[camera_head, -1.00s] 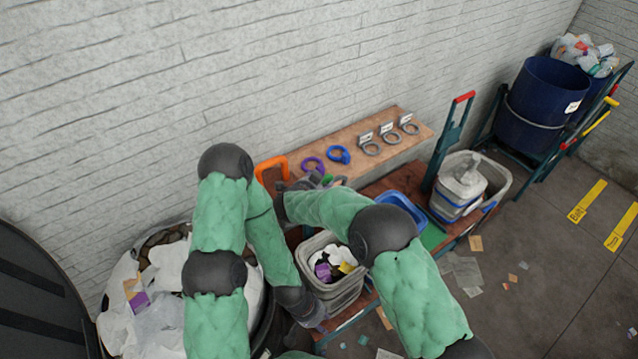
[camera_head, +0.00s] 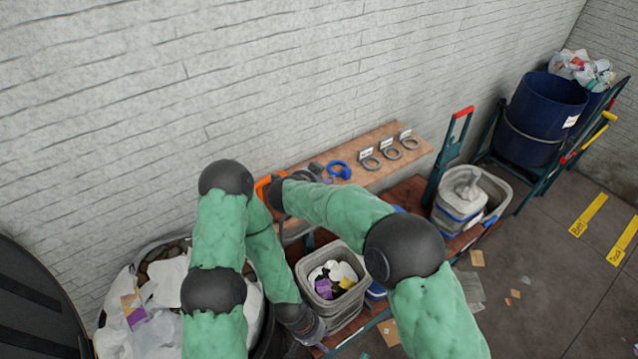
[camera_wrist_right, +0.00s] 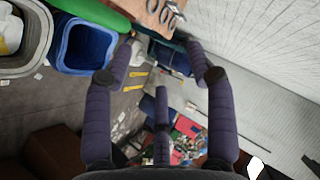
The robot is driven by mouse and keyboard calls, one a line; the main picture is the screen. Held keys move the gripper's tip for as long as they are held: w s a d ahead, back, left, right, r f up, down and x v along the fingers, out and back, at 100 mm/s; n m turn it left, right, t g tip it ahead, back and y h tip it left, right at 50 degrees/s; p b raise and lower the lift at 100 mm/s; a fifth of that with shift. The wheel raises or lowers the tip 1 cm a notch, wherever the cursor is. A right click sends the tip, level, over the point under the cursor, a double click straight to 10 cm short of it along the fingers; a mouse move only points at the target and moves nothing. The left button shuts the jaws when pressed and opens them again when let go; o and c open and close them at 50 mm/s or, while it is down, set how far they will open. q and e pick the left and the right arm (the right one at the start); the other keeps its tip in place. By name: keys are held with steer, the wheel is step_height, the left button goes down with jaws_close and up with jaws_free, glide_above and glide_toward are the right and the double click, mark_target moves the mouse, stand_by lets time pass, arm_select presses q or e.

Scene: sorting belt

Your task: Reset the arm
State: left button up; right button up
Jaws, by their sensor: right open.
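My right arm (camera_head: 335,207), in green sleeve with black joints, reaches from the lower right to the shelf. Its gripper (camera_wrist_right: 161,62) is open and empty in the right wrist view, its purple-grey fingers spread. In the head view the right gripper is a dark shape above the shelf's left part, mostly hidden by its own arm. My left arm (camera_head: 270,262) bends downward on the left. Its gripper (camera_head: 310,326) hangs low beside the grey bin; its fingers are too small and covered to judge.
The wooden shelf (camera_head: 402,167) along the wall holds a blue ring (camera_head: 339,170) and grey rings (camera_head: 390,152). A grey bin (camera_head: 343,309) with waste stands below it. A waste-filled sack (camera_head: 168,270) is at left. A blue bin (camera_wrist_right: 84,46) shows in the wrist view.

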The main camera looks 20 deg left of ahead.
stand_by(0.4)
steer(key=d+f+n+g+b, duration=0.1)
steer(key=d+f+b, duration=0.2)
steer(key=d+f, duration=0.45)
steer(key=d+f+n+b, duration=0.2)
steer(key=d+f+b, duration=0.2)
steer(key=f, duration=0.7)
steer(key=d+f+n+g+b, duration=0.1)
steer(key=d+f+b, duration=0.2)
steer(key=d+f, duration=0.45)
steer(key=s+d+f+n+g+y+b, duration=0.1)
steer(key=s+d+f+g+b, duration=0.2)
steer(key=s+f, duration=0.45)
steer(key=s+d+f+n+g+y+b, duration=0.1)
steer(key=s+d+f+b, duration=0.3)
steer(key=f, duration=0.6)
steer(key=s+d+f+n+g+y+b, duration=0.1)
steer(key=s+f+b, duration=0.1)
steer(key=s+f, duration=0.2)
steer(key=s+d+f+g+y+b, duration=0.1)
steer(key=s+d+f+g+b, duration=0.1)
steer(key=s, duration=0.9)
steer(key=s+d+f+n+g+y+b, duration=0.1)
steer(key=s+d+f+g+b, duration=0.1)
steer(key=s+f, duration=0.3)
steer(key=s+b, duration=0.1)
steer(key=s, duration=0.1)
steer(key=shift+s+f+n, duration=0.3)
steer(key=shift+f, duration=0.05)
